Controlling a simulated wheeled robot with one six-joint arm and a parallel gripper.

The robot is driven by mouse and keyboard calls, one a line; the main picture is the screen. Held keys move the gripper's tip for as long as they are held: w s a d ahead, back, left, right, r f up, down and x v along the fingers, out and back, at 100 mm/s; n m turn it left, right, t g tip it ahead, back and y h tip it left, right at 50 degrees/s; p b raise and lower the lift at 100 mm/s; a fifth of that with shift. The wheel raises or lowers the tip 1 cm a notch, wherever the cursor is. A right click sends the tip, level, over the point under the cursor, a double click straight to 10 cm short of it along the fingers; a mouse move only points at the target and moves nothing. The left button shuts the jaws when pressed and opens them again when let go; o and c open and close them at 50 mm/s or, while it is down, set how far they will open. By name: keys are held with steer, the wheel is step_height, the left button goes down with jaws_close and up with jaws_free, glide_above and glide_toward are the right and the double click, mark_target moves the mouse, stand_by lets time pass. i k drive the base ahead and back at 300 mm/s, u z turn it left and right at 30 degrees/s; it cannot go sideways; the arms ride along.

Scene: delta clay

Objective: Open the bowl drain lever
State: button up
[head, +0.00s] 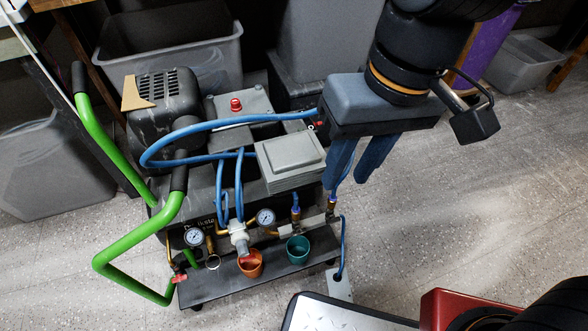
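A compressor (198,195) with green handles stands on the floor in the head view. A clear-grey bowl (240,240) hangs under the regulator at its front, above an orange cup (250,264). A small red part (247,260) shows just under the bowl, at the cup; its lever position is too small to tell. Another red lever (180,278) sits at the front left, near a brass pipe. My gripper (347,180) points down, right of the compressor's grey box and above and right of the bowl. Its two blue fingers are apart, with nothing seen between them.
Blue hoses (205,127) loop over the compressor. Two gauges (265,217) flank the bowl. A teal cup (297,249) stands on the shelf to the right. A grey lidded box (290,160) is left of my gripper.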

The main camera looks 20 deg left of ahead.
mark_target(249, 257)
steer(key=z, duration=0.05)
steer(key=k, duration=0.7)
steer(key=u, duration=1.25)
steer(key=i, duration=0.5)
